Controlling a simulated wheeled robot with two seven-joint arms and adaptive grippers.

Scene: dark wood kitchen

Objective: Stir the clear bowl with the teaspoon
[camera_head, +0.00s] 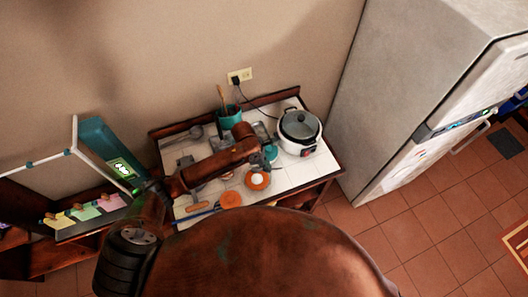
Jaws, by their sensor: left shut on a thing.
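My left arm comes in from the left over the white tiled counter (298,175). Its gripper (264,148) is small and partly hidden by my own wrist, near the counter's middle. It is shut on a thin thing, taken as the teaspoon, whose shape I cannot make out. A pale, glassy shape (261,129) beside the gripper seems to be the clear bowl, mostly covered by the arm. I cannot tell whether the spoon is inside it. My right gripper is not in view.
A white rice cooker (300,131) stands right of the gripper, and a teal utensil pot (229,117) behind. An orange dish (249,185) with a white round thing and another orange piece (231,199) lie in front. A grey fridge (400,90) stands at the right.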

